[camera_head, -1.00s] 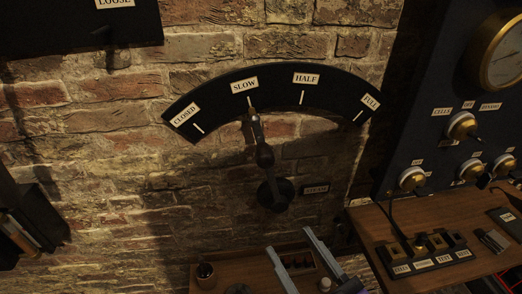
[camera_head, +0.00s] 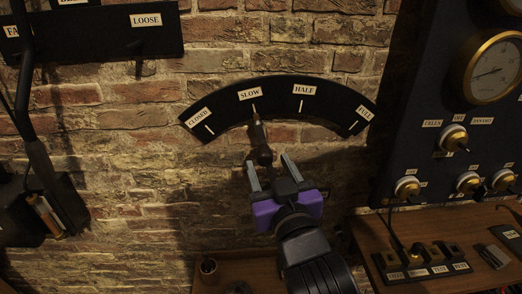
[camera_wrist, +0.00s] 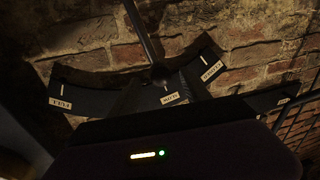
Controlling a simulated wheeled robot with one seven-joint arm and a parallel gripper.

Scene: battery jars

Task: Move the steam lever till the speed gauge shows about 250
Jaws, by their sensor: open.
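The steam lever (camera_head: 259,138) is a dark arm on the brick wall, its tip by the SLOW mark of a black arc plate (camera_head: 325,92) marked CLOSED, SLOW, HALF and FULL. My gripper hides the lever's lower part and pivot in the head view. The wrist view shows the lever's rod (camera_wrist: 143,32) and the arc plate (camera_wrist: 95,78) upside down. A brass-rimmed gauge (camera_head: 490,72) is at right; its figures are too small to read.
A dark panel at right carries several brass knobs (camera_head: 453,137). A wooden desk (camera_head: 425,225) below holds a labelled key block (camera_head: 425,262). A dark board (camera_head: 95,45) with a LOOSE label hangs upper left. Bare wall lies left of the lever.

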